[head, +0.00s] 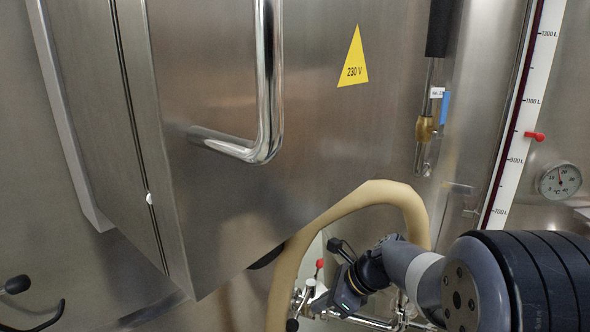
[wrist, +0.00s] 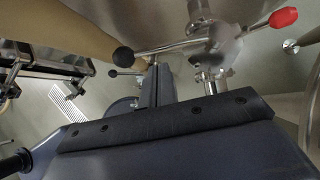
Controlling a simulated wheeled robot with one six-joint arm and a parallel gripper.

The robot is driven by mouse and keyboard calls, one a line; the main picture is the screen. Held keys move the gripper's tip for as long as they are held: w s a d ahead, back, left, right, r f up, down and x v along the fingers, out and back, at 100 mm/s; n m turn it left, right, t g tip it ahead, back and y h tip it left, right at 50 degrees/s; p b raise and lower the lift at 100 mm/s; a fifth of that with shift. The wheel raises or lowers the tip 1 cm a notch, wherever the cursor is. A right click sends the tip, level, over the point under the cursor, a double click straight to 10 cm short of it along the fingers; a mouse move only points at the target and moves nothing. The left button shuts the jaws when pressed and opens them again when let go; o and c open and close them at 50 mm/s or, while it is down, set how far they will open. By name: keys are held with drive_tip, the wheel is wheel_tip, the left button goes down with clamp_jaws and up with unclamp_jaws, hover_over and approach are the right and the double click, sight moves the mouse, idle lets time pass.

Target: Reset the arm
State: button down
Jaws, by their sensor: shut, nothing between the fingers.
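My gripper (head: 346,291) is low in the head view, in front of the pipework below the steel cabinet. It also shows in the wrist view (wrist: 155,75), where its dark fingers are shut with nothing between them. The fingers point toward a steel valve (wrist: 200,35) with a black-knobbed lever (wrist: 123,56) and a red-tipped lever (wrist: 284,17). I cannot tell how close the fingertips are to the valve. My arm comes in from the lower right of the head view.
A steel cabinet (head: 215,150) with a chrome handle (head: 265,90) fills the left and middle. A thick beige hose (head: 345,205) loops just behind and above my gripper. A level scale (head: 518,115) and a round dial thermometer (head: 560,181) are at the right.

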drive_tip(key=s+d+r+n+g+h+p, duration=0.15)
drive_tip(key=d+r+h+p, duration=0.25)
drive_tip(key=r, duration=0.5)
drive_tip(key=s+x, duration=0.1)
drive_tip(key=x, duration=0.8)
drive_tip(key=shift+w+f+p, duration=0.35)
drive_tip(key=shift+w+p, duration=0.1)
drive_tip(key=shift+a+m, duration=0.15)
drive_tip(key=shift+m, duration=0.1)
